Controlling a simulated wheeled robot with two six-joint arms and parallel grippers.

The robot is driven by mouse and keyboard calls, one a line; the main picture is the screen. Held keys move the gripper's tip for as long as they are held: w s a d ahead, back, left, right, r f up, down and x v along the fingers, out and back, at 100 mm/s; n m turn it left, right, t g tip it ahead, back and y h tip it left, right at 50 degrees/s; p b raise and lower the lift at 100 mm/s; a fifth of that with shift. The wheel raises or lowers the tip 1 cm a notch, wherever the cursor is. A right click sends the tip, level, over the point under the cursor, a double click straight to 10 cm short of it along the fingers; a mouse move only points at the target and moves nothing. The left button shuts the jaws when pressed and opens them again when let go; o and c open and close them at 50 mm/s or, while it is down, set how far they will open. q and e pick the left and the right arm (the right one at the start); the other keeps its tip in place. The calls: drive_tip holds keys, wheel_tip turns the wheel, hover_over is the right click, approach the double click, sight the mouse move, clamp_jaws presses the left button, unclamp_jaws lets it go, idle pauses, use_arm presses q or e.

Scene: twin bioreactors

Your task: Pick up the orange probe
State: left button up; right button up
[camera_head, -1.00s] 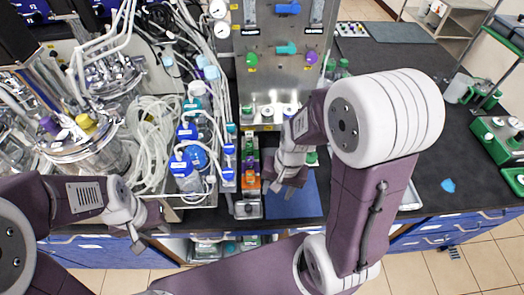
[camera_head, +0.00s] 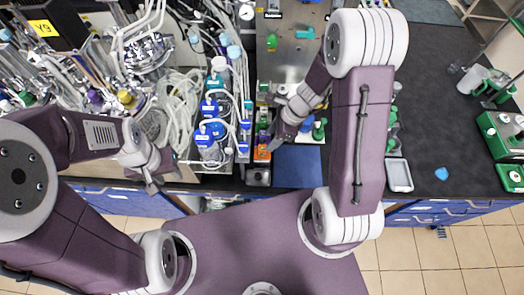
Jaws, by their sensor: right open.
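A small orange piece (camera_head: 262,153), apparently the orange probe, sits in the narrow rack of coloured items at the bench's front, below a green one. It is small and partly hidden, so its full shape cannot be told. My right gripper (camera_head: 273,139) is just up and right of it, pointing down-left. Its jaws are open and nothing shows between them; whether they touch the orange piece cannot be told. My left gripper (camera_head: 158,181) hangs over the bench's front edge at left, its fingers apart and empty, far from the orange piece.
A blue mat (camera_head: 298,167) lies right of the rack. Blue-capped bottles (camera_head: 206,133) and tubing crowd the left. A steel panel (camera_head: 292,62) stands behind. A white tray (camera_head: 399,175) lies right of my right arm. The dark bench (camera_head: 440,130) beyond is mostly clear.

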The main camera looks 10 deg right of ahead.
sight(263, 147)
drive_tip(key=b+x, duration=0.1)
drive_tip(key=x, duration=0.4)
drive_tip(key=shift+a, duration=0.1)
drive_tip(key=shift+w+a+f, duration=0.1)
drive_tip(key=shift+a+f, duration=0.05)
drive_tip(key=shift+f, duration=0.1)
clamp_jaws()
idle(1.1)
